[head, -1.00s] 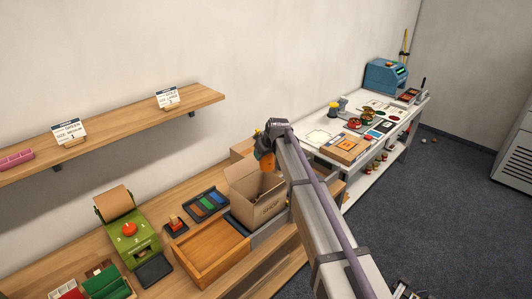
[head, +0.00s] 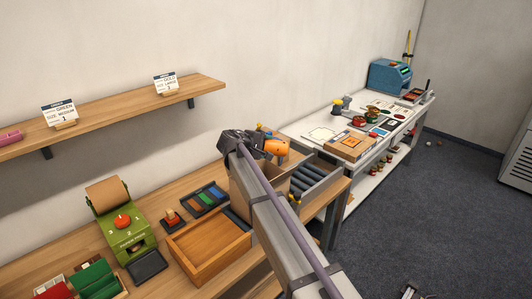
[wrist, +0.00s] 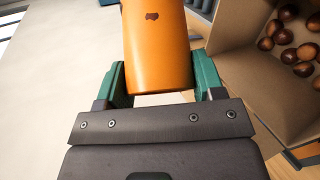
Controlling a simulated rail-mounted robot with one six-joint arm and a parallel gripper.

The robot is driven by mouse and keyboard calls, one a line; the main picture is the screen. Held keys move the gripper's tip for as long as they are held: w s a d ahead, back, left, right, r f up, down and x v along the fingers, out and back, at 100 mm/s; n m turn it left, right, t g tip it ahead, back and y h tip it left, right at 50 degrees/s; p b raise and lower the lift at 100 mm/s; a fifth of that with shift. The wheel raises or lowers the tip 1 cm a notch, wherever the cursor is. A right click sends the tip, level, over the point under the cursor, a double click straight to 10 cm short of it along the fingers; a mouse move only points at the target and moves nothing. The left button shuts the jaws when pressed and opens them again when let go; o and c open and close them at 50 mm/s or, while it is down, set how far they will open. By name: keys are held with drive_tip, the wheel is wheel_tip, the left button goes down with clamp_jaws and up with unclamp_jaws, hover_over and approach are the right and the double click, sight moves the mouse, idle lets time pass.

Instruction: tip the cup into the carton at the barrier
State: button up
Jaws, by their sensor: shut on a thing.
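My gripper (wrist: 157,78) is shut on the orange cup (wrist: 157,40), with one green finger on each side of it in the wrist view. In the head view the cup (head: 275,147) lies tipped over on its side, at the end of my arm near the carton's top. The cup's mouth and inside are hidden. The cardboard carton (head: 242,188) is mostly hidden behind my arm in the head view. In the wrist view the open carton (wrist: 245,22) is to the right of the cup, with several brown chestnuts (wrist: 284,38) inside.
A roller conveyor (head: 316,178) is right of the carton. A wooden tray (head: 205,250), a dark rack of coloured strips (head: 205,198) and a green dispenser (head: 122,225) stand on the bench to the left. A white table (head: 322,132) stands beyond. A wall shelf (head: 110,120) hangs above.

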drive_tip(key=f+t+h+b, duration=0.1)
drive_tip(key=b, duration=0.2)
drive_tip(key=a+f+n+h+b, duration=0.1)
drive_tip(key=h+b, duration=0.1)
drive_tip(key=b, duration=0.1)
drive_tip(key=shift+s+f+t, duration=0.1)
drive_tip(key=shift+f+t, duration=0.3)
drive_tip(key=b, duration=0.1)
drive_tip(key=n+t+h+b, duration=0.1)
drive_tip(key=b, duration=0.1)
drive_tip(key=shift+s+a+r+n+h, duration=0.1)
drive_tip(key=shift+a+r+n+h, duration=0.1)
drive_tip(key=shift+a+n+h, duration=0.1)
drive_tip(key=shift+r+t, duration=0.3)
drive_tip(key=shift+r, duration=0.1)
